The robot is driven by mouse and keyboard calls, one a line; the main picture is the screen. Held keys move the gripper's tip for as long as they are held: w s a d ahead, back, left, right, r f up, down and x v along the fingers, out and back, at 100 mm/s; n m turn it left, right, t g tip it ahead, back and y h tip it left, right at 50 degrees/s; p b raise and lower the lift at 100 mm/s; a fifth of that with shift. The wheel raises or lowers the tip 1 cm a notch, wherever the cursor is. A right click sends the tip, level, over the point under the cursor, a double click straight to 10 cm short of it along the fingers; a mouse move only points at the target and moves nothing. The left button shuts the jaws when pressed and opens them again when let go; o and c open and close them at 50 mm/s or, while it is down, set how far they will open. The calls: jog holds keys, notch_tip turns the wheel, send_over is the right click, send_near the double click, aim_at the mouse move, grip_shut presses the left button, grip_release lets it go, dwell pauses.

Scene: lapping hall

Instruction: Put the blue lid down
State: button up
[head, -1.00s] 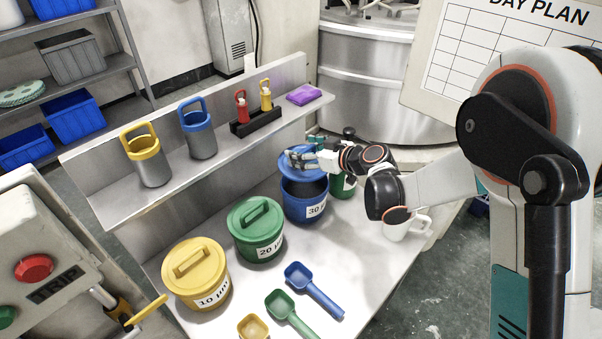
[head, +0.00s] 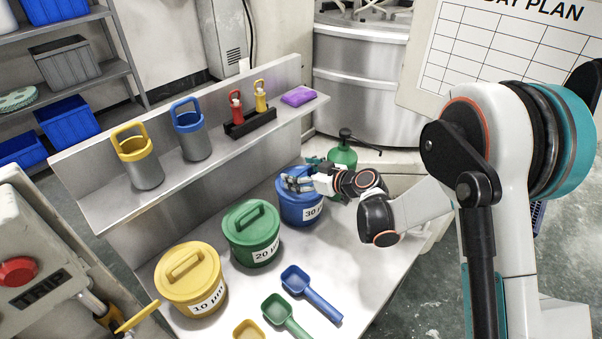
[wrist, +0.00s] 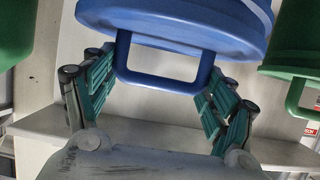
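The blue lid (wrist: 180,25) is at the top of the wrist view, its loop handle (wrist: 165,80) pointing toward my gripper. In the head view the blue lid (head: 288,172) lies on the mouth of the blue tub (head: 300,208), labelled 30; it looks level, but my fingers hide part of it. In the head view my gripper (head: 300,180) is just above the lid.
The green tub (head: 252,240) and yellow tub (head: 190,285), both lidded, stand to the left. A green bottle (head: 343,155) stands close behind my gripper. Blue (head: 312,293) and green (head: 285,315) scoops lie in front. A shelf (head: 215,165) with containers runs behind.

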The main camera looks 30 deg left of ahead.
jog(key=shift+r, duration=0.1)
dwell(0.3)
jog(key=shift+d+r, duration=0.15)
jog(key=shift+d, duration=0.05)
jog(key=p+v, duration=0.2)
jog(key=v, duration=0.9)
jog(key=shift+d, duration=0.25)
jog(key=shift+s, duration=0.1)
